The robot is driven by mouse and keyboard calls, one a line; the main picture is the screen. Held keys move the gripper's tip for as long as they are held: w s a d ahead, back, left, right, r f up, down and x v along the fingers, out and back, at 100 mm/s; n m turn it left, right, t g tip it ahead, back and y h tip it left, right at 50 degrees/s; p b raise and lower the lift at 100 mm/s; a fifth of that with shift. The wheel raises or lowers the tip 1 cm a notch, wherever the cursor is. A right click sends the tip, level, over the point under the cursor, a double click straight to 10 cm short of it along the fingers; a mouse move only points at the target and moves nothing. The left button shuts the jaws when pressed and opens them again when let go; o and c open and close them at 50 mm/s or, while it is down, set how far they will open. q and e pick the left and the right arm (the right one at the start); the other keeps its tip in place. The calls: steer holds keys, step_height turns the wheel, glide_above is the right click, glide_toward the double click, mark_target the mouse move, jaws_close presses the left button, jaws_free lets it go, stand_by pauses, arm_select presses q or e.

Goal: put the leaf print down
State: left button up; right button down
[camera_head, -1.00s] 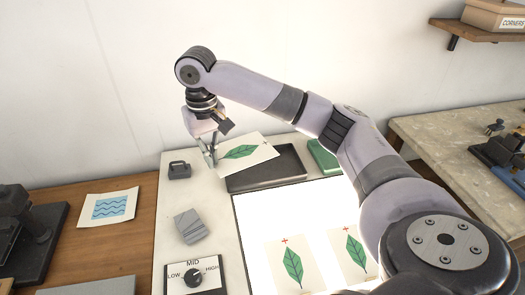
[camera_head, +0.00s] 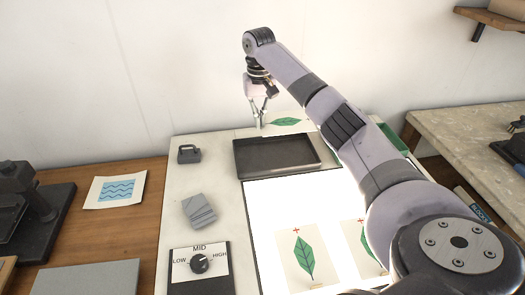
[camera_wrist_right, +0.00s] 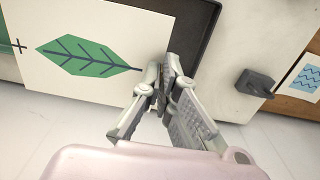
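The leaf print (camera_head: 303,123), a cream sheet with a green leaf, is up at the back edge of the worktop, beyond the dark tray (camera_head: 239,160). In the right wrist view the leaf print (camera_wrist_right: 115,30) fills the upper left, with its near edge at the fingertips. My right gripper (camera_head: 260,117) is closed on that edge. In the right wrist view its fingers (camera_wrist_right: 163,88) meet at the print's edge. I cannot tell how high the print is above the surface. My left gripper is not in view.
Two more leaf prints (camera_head: 303,262) lie on the bright light table (camera_head: 262,215), one partly behind my arm. A grey weight (camera_head: 188,154), grey blocks (camera_head: 199,210) and a dial box (camera_head: 200,281) stand left. A wave print (camera_head: 115,191) lies on the wood.

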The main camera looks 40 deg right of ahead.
glide_above(260, 159)
step_height(260, 159, down, 8)
steer(key=shift+r+p, duration=0.1)
steer(key=shift+p, duration=0.25)
steer(key=shift+f, duration=2.75)
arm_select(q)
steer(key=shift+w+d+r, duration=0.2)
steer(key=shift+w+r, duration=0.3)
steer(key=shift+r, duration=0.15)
arm_select(e)
steer(key=c, duration=1.9)
jaws_free()
steer(key=shift+f, duration=0.1)
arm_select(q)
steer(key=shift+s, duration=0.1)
arm_select(e)
steer(key=shift+o, duration=0.5)
